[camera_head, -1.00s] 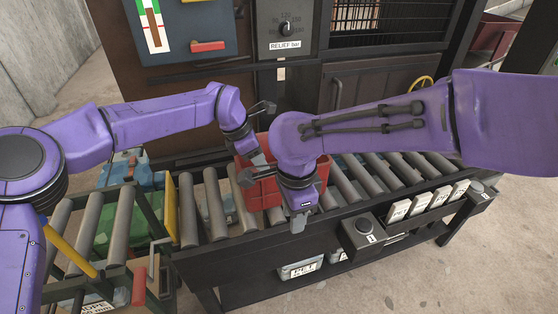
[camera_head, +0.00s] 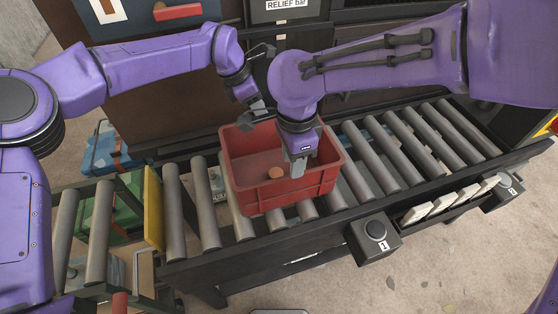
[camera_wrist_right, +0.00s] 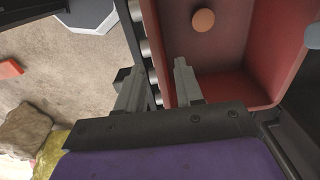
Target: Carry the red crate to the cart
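The red crate (camera_head: 255,190) sits upright on the roller conveyor, with a small round orange-brown piece (camera_head: 275,173) inside. My right gripper (camera_head: 298,165) points down at the crate's near side. In the right wrist view its fingers (camera_wrist_right: 153,72) are apart, one inside the crate (camera_wrist_right: 215,85) and one outside, with the wall between them; I cannot see firm contact. My left gripper (camera_head: 262,82) has its fingers spread near the crate's far rim and holds nothing visible. No cart is clearly identifiable; a roller-topped frame (camera_head: 100,230) stands at the left.
The conveyor's rollers (camera_head: 400,135) are clear to the right of the crate. A yellow plate (camera_head: 153,208) stands upright at the conveyor's left end. A button box (camera_head: 375,235) and pale label cards (camera_head: 440,203) are along the front edge. A dark machine panel stands behind.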

